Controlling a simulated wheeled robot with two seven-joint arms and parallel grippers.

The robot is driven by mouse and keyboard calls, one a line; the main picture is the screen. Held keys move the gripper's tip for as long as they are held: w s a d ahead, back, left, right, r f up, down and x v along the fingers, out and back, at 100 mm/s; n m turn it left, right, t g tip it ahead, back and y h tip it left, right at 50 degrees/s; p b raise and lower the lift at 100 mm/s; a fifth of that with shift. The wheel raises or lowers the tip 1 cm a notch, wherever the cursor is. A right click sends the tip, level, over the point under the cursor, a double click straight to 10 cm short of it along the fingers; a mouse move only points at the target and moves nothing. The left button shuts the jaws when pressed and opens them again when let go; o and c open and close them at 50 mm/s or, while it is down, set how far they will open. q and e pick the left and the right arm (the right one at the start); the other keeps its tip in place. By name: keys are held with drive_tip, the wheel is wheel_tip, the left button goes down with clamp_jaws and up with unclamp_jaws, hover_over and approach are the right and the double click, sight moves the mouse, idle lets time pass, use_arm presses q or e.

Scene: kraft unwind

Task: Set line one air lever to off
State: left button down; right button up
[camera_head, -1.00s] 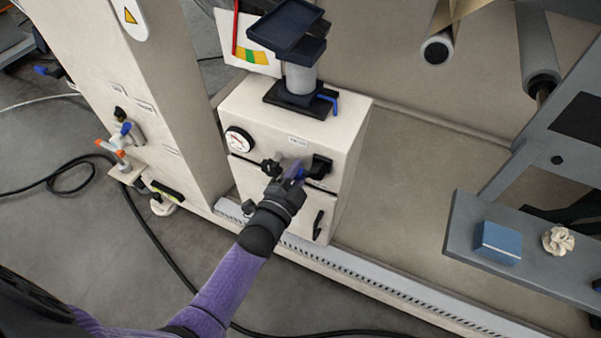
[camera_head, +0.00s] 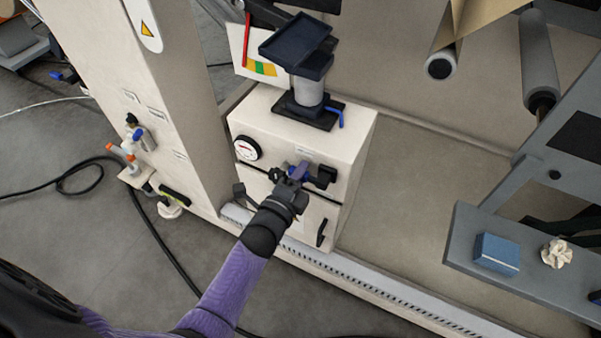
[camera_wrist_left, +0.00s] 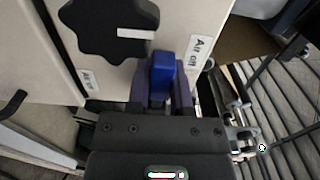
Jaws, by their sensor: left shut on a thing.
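The blue air lever (camera_wrist_left: 161,72) stands between the two purple fingers of my left gripper (camera_wrist_left: 162,92) in the left wrist view. The fingers are closed on it from both sides. An "Air off" label (camera_wrist_left: 194,54) is just right of the lever, and another label (camera_wrist_left: 89,80), too small to read surely, is to its left. In the head view my left gripper (camera_head: 296,176) is at the front of the beige cabinet (camera_head: 350,150), hiding most of the lever. My right gripper is not in view.
A black lobed knob (camera_wrist_left: 108,28) sits close by the lever. A round gauge (camera_head: 247,149) is on the cabinet's left front. A dark stand (camera_head: 308,110) with a blue handle is on top. A grey shelf (camera_head: 460,235) with a blue box (camera_head: 497,253) is at right.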

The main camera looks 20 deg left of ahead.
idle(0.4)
use_arm(q)
drive_tip(key=c, duration=0.5)
unclamp_jaws()
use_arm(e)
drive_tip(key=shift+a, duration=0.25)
use_arm(q)
drive_tip(key=s+p, duration=0.1)
drive_tip(key=s, duration=0.4)
drive_tip(key=s+p, duration=0.2)
drive_tip(key=s, duration=0.3)
drive_tip(key=shift+a, duration=0.2)
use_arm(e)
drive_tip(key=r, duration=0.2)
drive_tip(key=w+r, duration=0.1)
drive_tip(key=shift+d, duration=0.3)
